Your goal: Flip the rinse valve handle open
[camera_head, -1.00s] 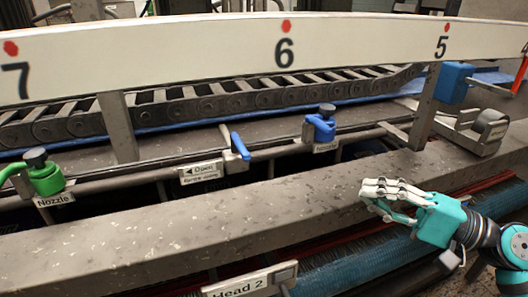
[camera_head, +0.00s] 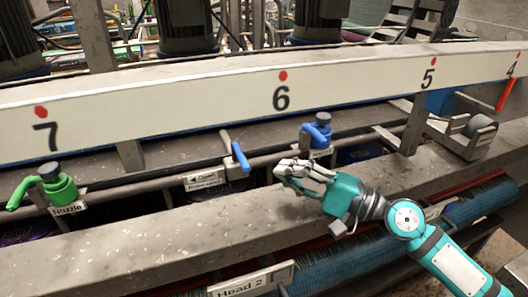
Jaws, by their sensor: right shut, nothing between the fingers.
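The small blue lever (camera_head: 241,157) on the pipe stands just right of a sign (camera_head: 204,179) that reads "Open" with an arrow pointing left. The lever slants across the pipe, its lower end toward me. My right gripper (camera_head: 281,172) is shut and empty. Its fingertips point left, to the right of the lever and apart from it in the picture, over the near grey beam. My left gripper is not in view.
A blue nozzle valve (camera_head: 318,131) sits on the pipe just behind my right gripper. A green nozzle valve (camera_head: 48,186) is at the far left. A long white numbered rail (camera_head: 200,105) runs behind, and a grey beam (camera_head: 150,243) runs in front.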

